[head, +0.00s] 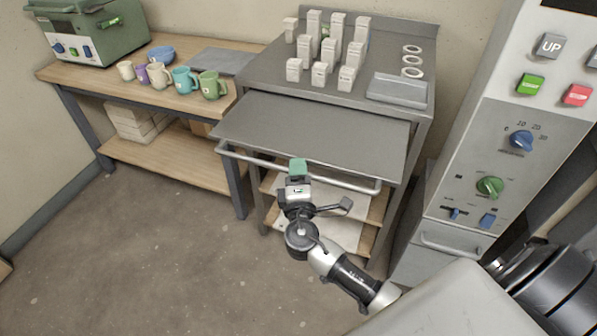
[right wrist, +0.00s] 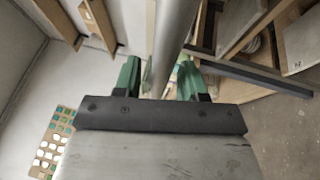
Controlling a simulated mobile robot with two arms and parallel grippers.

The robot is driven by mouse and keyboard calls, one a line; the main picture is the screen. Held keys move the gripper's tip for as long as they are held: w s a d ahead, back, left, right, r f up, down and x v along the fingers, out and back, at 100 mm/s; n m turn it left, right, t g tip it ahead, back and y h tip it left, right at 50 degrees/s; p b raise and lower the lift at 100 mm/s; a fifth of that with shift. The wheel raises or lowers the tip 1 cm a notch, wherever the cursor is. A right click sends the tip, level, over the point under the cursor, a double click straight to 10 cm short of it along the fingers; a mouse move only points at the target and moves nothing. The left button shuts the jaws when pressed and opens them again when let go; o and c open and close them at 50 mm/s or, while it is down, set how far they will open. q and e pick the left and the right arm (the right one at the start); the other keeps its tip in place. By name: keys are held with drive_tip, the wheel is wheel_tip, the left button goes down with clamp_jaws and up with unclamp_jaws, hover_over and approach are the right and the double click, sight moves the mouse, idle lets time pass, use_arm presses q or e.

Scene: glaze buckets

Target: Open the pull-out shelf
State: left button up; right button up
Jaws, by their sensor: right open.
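The pull-out shelf (head: 320,130) is a flat grey metal sheet. In the head view it stands out from under the top of the grey metal bench, toward me. A long bar handle (head: 345,184) runs along its front edge. My right gripper (head: 298,168) is at the middle of this bar, its green fingers pointing to the shelf. In the right wrist view the bar (right wrist: 172,45) passes between the two green fingers (right wrist: 160,78), which are apart; I cannot tell whether either touches it. My left gripper is not in view.
Several white blocks, rings (head: 412,60) and a grey tray (head: 398,90) sit on the bench top. A wooden table (head: 75,75) with mugs and a green machine (head: 90,30) is at left. A control cabinet (head: 490,150) stands close at right. The floor at left is clear.

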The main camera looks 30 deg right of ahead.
drive_tip(key=b+v, duration=0.2)
drive_tip(key=v, duration=0.8)
drive_tip(key=shift+s+a, duration=0.2)
drive_tip(key=shift+s, duration=0.15)
drive_tip(key=shift+f, duration=0.1)
wheel_tip(320, 180, down, 17)
drive_tip(key=g+y+p, duration=0.1)
drive_tip(key=g+y, duration=0.3)
drive_tip(key=g, duration=0.1)
drive_tip(key=s+d+f+m+g+y+p, duration=0.1)
drive_tip(key=s+f+g, duration=0.2)
drive_tip(key=s+f, duration=0.35)
drive_tip(key=s+d+f+m+g+y, duration=0.1)
drive_tip(key=s+f+m+g, duration=0.2)
drive_tip(key=f, duration=0.7)
drive_tip(key=s+f+m+g+y+p, duration=0.1)
drive_tip(key=s+f+m+g, duration=0.2)
drive_tip(key=s, duration=1)
drive_tip(key=s+f+m+g+y+p, duration=0.1)
drive_tip(key=s+f+m, duration=0.3)
drive_tip(key=s+f, duration=0.5)
drive_tip(key=s+g+y, duration=0.1)
drive_tip(key=s, duration=0.3)
drive_tip(key=shift+a+f+g, duration=0.2)
drive_tip(key=shift+f+g, duration=0.05)
drive_tip(key=shift+g, duration=0.15)
